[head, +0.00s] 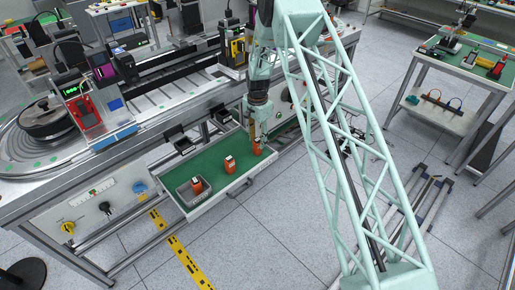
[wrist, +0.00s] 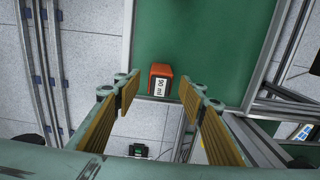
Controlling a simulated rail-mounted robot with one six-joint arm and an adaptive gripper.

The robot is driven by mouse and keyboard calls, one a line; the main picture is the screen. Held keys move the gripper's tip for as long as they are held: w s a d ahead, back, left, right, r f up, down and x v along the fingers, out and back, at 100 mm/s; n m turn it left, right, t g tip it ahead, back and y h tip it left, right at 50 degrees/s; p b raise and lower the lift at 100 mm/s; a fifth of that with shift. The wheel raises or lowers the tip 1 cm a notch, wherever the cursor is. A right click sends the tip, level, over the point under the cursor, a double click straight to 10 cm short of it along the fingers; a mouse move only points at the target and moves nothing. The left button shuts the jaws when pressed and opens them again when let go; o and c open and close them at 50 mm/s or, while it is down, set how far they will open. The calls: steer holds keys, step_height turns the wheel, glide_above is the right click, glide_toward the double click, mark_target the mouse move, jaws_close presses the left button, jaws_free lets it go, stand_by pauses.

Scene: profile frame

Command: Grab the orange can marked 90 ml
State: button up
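In the wrist view, an orange can (wrist: 161,71) with a white label reading 90 ml stands on the green drawer floor (wrist: 205,40), near one edge. My gripper (wrist: 160,93) is open, its fingers apart on the left and right sides of the picture; the can appears in the gap just beyond the fingertips, with nothing held. In the head view, my gripper (head: 252,137) points down over the right end of the drawer, close to an orange can (head: 257,149). Its label is not readable there.
The workbench (head: 150,125) stands behind. Green floor lies bare between the cans.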

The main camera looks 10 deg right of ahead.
steer(key=shift+f, duration=1.1)
steer(key=c, duration=1)
